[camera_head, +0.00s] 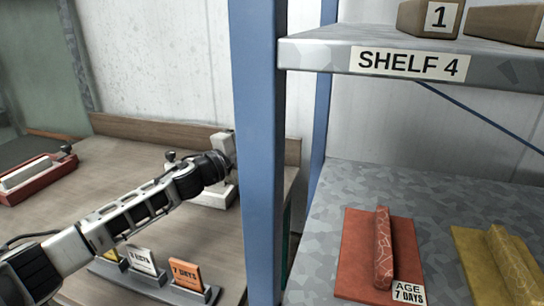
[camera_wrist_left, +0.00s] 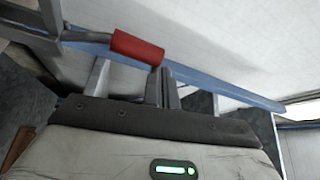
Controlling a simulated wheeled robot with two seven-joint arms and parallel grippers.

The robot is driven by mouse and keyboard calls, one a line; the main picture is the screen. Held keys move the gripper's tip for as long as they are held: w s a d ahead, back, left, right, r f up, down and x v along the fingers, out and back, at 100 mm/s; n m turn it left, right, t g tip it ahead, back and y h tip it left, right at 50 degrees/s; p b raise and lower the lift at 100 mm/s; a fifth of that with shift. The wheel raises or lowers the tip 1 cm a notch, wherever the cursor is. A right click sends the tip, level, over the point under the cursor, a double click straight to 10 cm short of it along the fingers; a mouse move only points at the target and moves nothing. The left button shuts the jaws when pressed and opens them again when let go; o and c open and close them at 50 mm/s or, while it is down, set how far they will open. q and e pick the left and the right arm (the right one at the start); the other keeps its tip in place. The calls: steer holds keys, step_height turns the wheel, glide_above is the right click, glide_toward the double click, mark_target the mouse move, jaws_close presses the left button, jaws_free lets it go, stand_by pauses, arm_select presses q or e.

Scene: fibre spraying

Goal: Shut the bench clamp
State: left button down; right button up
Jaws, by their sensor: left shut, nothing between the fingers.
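In the left wrist view, a red grip (camera_wrist_left: 137,47) on a bent metal lever reaches in from the upper left; it looks like the clamp's handle. My left gripper (camera_wrist_left: 164,88) is shut and empty, its fingers together just below and right of the red grip's end. I cannot tell whether they touch it. In the head view, my left arm reaches over the bench, and the gripper's end is partly hidden at the blue post. A pale stand (camera_head: 218,196), possibly the clamp's body, is behind and below my wrist, mostly hidden. My right gripper is not in view.
A blue post (camera_head: 258,150) stands beside my left wrist. A grey shelf (camera_head: 330,55) labelled SHELF 4 is on the right, above red (camera_head: 358,245) and yellow (camera_head: 478,262) boards. A rack of age cards (camera_head: 185,290) and a red mould (camera_head: 38,180) are on the bench.

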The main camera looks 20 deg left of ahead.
arm_select(q)
steer(key=shift+a+f, duration=0.2)
steer(key=shift+a, duration=0.75)
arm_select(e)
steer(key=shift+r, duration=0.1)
arm_select(q)
steer(key=shift+a, duration=0.1)
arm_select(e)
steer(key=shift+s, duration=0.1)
